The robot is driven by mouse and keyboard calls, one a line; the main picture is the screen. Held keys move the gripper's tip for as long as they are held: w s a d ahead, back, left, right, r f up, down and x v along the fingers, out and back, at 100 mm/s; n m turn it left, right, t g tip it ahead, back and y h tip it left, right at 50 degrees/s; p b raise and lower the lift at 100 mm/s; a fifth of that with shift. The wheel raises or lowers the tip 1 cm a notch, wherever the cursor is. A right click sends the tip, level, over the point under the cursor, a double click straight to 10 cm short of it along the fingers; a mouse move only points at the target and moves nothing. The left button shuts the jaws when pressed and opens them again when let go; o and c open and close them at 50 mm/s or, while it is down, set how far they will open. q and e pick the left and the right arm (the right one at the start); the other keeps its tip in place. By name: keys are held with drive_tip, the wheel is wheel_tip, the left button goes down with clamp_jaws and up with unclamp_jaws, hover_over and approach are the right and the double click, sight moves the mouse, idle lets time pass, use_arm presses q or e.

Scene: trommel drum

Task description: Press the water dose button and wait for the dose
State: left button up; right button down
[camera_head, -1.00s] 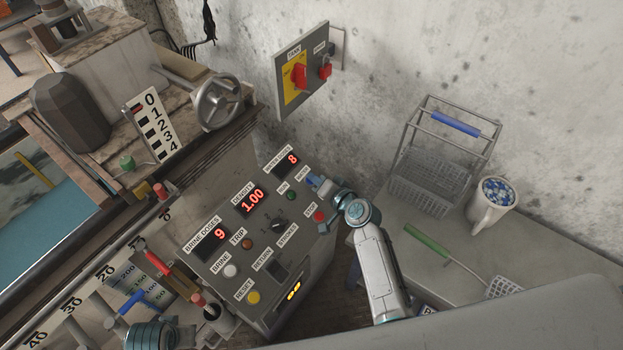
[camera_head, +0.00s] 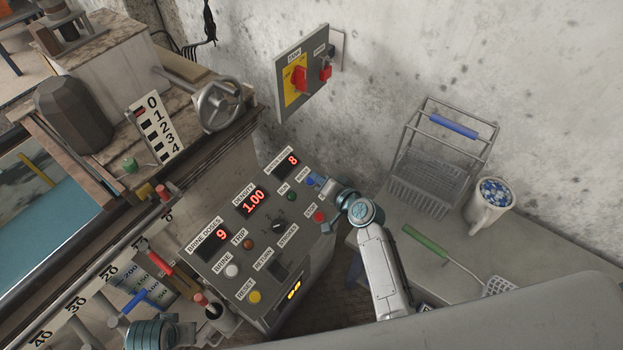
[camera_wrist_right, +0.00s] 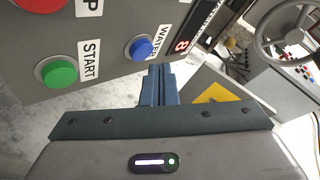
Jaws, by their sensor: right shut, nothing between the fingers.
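The grey control box (camera_head: 262,235) carries red displays reading 9 for brine doses, 1.00 for density and 8 on the upper right one. In the right wrist view the blue button (camera_wrist_right: 141,48) labelled WATER shows whole, with the green START button (camera_wrist_right: 58,72) to its left. My right gripper (camera_wrist_right: 158,70) is shut and empty, its tips just below and right of the blue button in that picture. I see no contact with it. In the head view the right gripper (camera_head: 326,188) is at the box's upper right edge. Only a left wrist joint shows at the bottom edge.
A grey switch panel (camera_head: 291,90) with red knobs hangs on the wall behind the box. A wire basket (camera_head: 425,195), a mug (camera_head: 487,215) and a green-handled skimmer (camera_head: 427,241) are on the right bench. A handwheel (camera_head: 219,104) stands left of the panel.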

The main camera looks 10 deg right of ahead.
drive_tip(key=shift+s+d+r+p, duration=0.25)
drive_tip(key=shift+s+r+p, duration=0.05)
drive_tip(key=shift+r+p, duration=0.35)
drive_tip(key=shift+s+d+r+p, duration=0.3)
drive_tip(key=shift+r+p, duration=0.2)
drive_tip(key=shift+r, duration=0.25)
drive_tip(key=shift+s+d+r+p, duration=0.25)
drive_tip(key=shift+r+p, duration=0.35)
drive_tip(key=shift+r, duration=0.1)
